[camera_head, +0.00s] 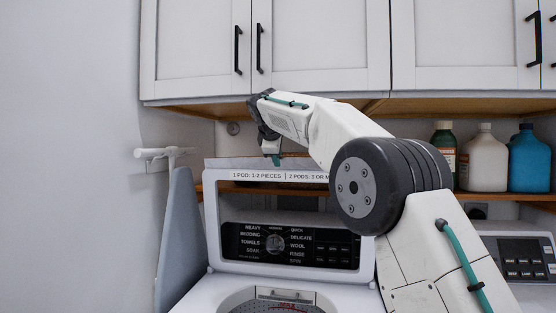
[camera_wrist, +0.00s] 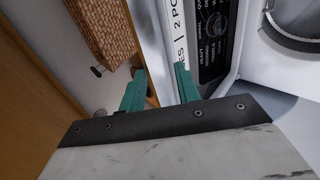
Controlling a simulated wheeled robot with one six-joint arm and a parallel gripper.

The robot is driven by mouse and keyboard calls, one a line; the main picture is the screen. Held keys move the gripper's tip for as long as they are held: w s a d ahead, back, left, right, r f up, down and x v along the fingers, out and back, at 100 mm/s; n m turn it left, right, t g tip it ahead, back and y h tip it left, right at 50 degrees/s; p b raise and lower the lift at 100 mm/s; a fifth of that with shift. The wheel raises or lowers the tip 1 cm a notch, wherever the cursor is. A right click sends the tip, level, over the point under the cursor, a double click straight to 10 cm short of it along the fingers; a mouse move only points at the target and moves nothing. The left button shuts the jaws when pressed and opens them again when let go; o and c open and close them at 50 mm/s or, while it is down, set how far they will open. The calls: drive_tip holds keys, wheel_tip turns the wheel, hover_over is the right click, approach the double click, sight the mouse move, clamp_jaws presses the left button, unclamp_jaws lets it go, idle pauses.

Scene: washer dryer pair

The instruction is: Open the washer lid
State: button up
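The white washer (camera_head: 195,297) stands at lower centre, with a round tub opening (camera_head: 268,303) at the bottom edge. An upright white frame (camera_head: 290,272) stands behind the opening and looks like the raised washer lid. The dark control panel (camera_head: 290,246) shows inside this frame. My gripper (camera_head: 273,158) is at the frame's top edge, beside the pod label (camera_head: 262,175). In the wrist view, its two teal fingers (camera_wrist: 160,88) are apart, with a white edge seen between them. I cannot tell whether they touch it. The washer's round opening (camera_wrist: 298,32) shows at upper right.
White cabinets (camera_head: 320,45) hang above. A wooden shelf (camera_head: 480,196) carries several bottles (camera_head: 485,160) at right. A second machine's panel (camera_head: 521,257) is at lower right. An ironing board (camera_head: 178,235) leans at left. A wicker basket (camera_wrist: 105,30) shows in the wrist view.

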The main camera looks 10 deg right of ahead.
drive_tip(key=v, duration=0.6)
idle(0.3)
drive_tip(key=s+f+m+g+y, duration=0.1)
drive_tip(key=s+f+m+g, duration=0.1)
drive_tip(key=s+f, duration=0.3)
drive_tip(key=s+f+m+g, duration=0.2)
drive_tip(key=s+f+m, duration=0.1)
drive_tip(key=f, duration=0.5)
drive_tip(key=s+d+f+m+g+y, duration=0.1)
drive_tip(key=s+f, duration=0.5)
drive_tip(key=s, duration=1)
drive_tip(key=s+d+f+m+g+y, duration=0.1)
drive_tip(key=s+d+f+m, duration=0.3)
drive_tip(key=s, duration=1.2)
drive_tip(key=s+d+f+m+g+y, duration=0.1)
drive_tip(key=s+d+f+m, duration=0.1)
drive_tip(key=s+f, duration=0.7)
drive_tip(key=s+m, duration=0.1)
drive_tip(key=s, duration=0.6)
drive_tip(key=shift+d+f+g, duration=0.3)
drive_tip(key=shift+f, duration=0.05)
